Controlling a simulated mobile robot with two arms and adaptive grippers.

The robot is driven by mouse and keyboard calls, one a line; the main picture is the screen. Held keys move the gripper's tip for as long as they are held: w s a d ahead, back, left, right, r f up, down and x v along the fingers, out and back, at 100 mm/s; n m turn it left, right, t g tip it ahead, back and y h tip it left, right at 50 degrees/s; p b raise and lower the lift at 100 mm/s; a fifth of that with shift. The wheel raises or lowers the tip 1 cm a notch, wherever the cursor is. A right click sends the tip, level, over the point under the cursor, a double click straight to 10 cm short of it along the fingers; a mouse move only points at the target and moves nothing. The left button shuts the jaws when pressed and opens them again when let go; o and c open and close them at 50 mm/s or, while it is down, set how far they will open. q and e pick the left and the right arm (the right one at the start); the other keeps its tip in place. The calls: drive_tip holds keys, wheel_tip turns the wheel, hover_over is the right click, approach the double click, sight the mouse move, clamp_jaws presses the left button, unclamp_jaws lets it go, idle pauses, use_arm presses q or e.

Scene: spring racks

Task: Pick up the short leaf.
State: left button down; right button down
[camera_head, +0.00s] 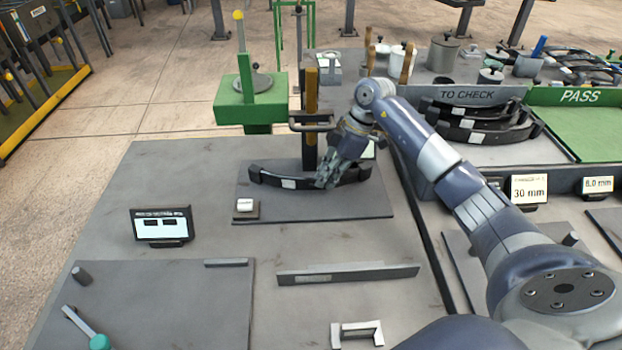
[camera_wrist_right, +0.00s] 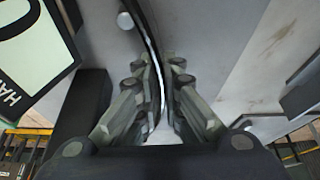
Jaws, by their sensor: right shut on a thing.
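A dark curved leaf (camera_head: 268,178) with a pale label stands on edge over a grey plate (camera_head: 350,208) in the middle of the table. My right gripper (camera_head: 326,182) reaches down to it from the right and is shut on it, right of its middle. In the right wrist view, the fingers (camera_wrist_right: 163,100) press both sides of the thin curved leaf (camera_wrist_right: 152,45). I cannot tell whether the leaf touches the plate. Several similar dark leaves (camera_head: 470,132) lie in the TO CHECK bay at the back right. My left gripper is not in view.
A green press-like stand (camera_head: 250,108) and an upright post (camera_head: 311,95) stand behind the plate. A small display (camera_head: 162,225) stands to the left. A flat bar (camera_head: 348,274) and a metal bracket (camera_head: 357,330) lie in front. The green PASS bay (camera_head: 590,135) is at right.

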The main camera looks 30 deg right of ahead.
drive_tip(key=shift+w+r, duration=0.1)
drive_tip(key=shift+r, duration=0.15)
